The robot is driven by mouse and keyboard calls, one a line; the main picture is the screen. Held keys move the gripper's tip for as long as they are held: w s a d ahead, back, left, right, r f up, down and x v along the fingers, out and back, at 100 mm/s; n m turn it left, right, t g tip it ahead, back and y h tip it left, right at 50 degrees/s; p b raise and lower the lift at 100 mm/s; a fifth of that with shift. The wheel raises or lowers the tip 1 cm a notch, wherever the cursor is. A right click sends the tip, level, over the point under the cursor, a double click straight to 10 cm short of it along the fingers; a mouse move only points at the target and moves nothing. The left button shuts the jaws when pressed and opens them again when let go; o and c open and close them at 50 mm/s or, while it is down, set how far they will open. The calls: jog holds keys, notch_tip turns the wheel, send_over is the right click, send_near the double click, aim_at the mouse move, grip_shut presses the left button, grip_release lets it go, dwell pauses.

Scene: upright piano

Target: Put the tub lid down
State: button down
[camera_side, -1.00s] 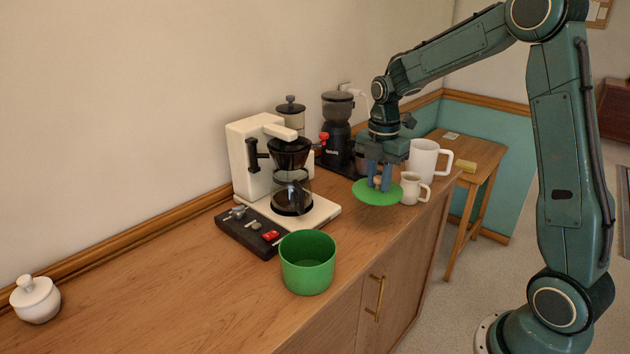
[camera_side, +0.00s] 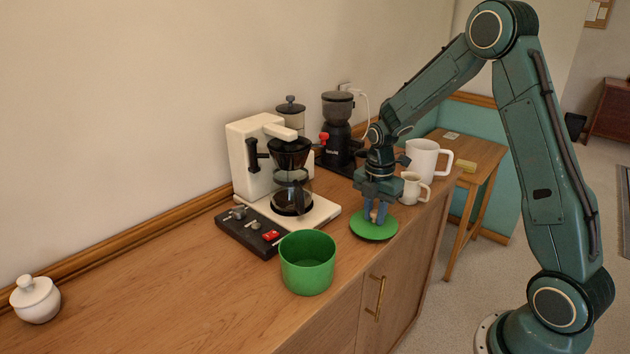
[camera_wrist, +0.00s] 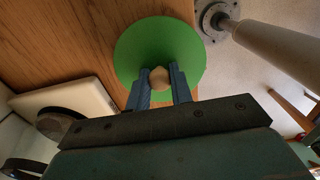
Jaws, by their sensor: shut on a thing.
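The tub lid (camera_side: 362,231) is a flat green disc with a small tan knob. It is level, at or just above the wooden counter near its front edge; I cannot tell whether it touches. My gripper (camera_side: 376,212) points down over it with its blue fingers shut on the knob. In the wrist view, the lid (camera_wrist: 135,45) spreads beyond the fingers, and the knob (camera_wrist: 159,76) sits between the fingertips of my gripper (camera_wrist: 160,84). The open green tub (camera_side: 307,262) stands upright on the counter, to the left of the lid and apart from it.
A white coffee maker (camera_side: 252,150) with a glass jug stands behind the tub. A black grinder (camera_side: 337,130) stands further back.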

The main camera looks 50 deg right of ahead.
aim_at(375, 212)
jog(key=shift+f, duration=0.55)
jog(key=shift+f, duration=0.1)
jog(key=c, duration=1.2)
grip_release()
jog(key=shift+c, duration=0.2)
notch_tip(375, 212, up, 12)
